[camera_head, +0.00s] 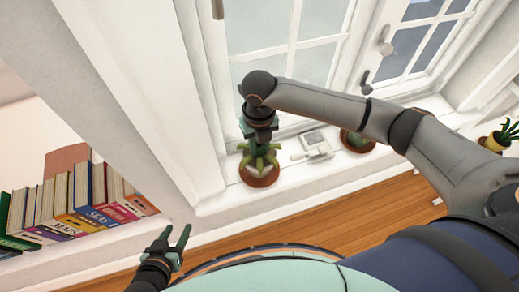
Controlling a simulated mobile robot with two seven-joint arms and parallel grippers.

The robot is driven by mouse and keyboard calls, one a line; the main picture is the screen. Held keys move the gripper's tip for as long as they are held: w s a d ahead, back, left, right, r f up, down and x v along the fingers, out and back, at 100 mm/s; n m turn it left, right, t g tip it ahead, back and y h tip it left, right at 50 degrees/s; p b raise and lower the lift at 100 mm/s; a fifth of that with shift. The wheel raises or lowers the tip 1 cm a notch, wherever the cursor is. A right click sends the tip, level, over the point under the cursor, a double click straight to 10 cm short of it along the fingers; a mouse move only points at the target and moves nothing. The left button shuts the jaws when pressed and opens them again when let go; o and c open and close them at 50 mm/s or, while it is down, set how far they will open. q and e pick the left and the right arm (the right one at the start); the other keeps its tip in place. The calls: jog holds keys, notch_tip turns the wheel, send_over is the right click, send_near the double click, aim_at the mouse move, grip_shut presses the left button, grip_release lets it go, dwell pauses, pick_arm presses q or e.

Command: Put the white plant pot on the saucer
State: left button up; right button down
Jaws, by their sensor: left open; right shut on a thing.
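My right gripper (260,143) points down over the windowsill and is shut on a leafy green plant (260,160), whose leaves spread just below the fingers. Under the leaves is a round terracotta-brown rim (259,181) on the sill. I cannot tell whether it is a saucer or a pot, or whether the plant rests on it. No clearly white pot shows around the held plant; the leaves and fingers hide its middle. My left gripper (175,237) is open and empty at the lower left, well away from the plant.
A small white box-like object (316,144) and another brown-potted plant (357,141) stand along the sill (310,178). A pale yellow pot (494,143) with a plant is at the far right. Books (75,200) fill a shelf at the left. The window (290,45) rises close behind.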

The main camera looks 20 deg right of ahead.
jog(key=shift+f, duration=1.1)
jog(key=c, duration=0.7)
grip_release()
pick_arm(q)
jog(key=shift+w+d, duration=0.1)
jog(key=shift+w, duration=0.1)
jog(key=shift+s+a+r+p, duration=0.3)
jog(key=shift+a+r+p, duration=0.1)
jog(key=shift+a+p, duration=0.4)
pick_arm(e)
notch_tip(320, 180, up, 12)
